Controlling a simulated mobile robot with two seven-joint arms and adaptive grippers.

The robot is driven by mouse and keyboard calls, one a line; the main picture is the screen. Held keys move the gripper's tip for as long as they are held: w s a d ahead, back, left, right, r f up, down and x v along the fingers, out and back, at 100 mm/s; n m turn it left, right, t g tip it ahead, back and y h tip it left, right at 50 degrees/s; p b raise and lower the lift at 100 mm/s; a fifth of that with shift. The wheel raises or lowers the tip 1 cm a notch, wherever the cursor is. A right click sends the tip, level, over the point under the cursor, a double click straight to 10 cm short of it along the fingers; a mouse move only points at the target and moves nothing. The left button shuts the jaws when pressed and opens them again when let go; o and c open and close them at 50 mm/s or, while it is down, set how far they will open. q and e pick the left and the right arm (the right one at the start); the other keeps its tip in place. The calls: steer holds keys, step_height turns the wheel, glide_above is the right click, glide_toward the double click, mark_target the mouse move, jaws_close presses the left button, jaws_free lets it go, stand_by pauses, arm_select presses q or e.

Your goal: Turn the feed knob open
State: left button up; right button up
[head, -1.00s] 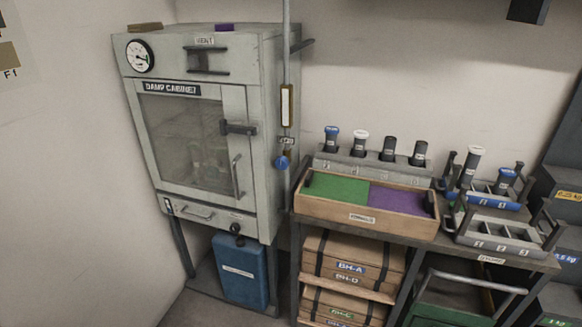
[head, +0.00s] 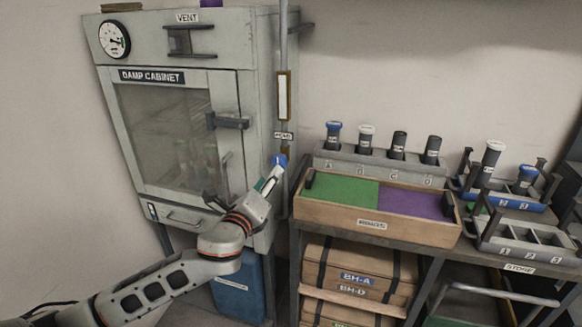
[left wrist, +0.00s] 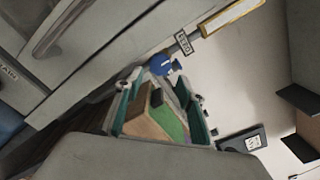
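The blue feed knob (head: 279,161) is on the thin vertical pipe at the right side of the damp cabinet, below a small label (head: 283,136). In the left wrist view the knob (left wrist: 162,64) shows at the fingertips, with the label FEED (left wrist: 184,43) beside it. My left gripper (head: 271,175) reaches up to the knob from the lower left. In the left wrist view its teal-padded fingers (left wrist: 160,82) are spread apart, one on each side of the line to the knob. I cannot tell whether they touch it. My right gripper is not in view.
The damp cabinet (head: 160,135) stands left of the pipe, with a protruding door latch (head: 228,121). A wooden tray (head: 335,212) with green and purple sections sits on the shelf close to the right. A blue container (head: 238,290) stands below the cabinet.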

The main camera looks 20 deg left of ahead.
mark_target(280, 161)
arm_select(q)
steer(key=w+b, duration=0.1)
steer(key=w, duration=0.6)
steer(key=shift+w, duration=0.15)
steer(key=shift+d, duration=0.1)
steer(key=c, duration=0.8)
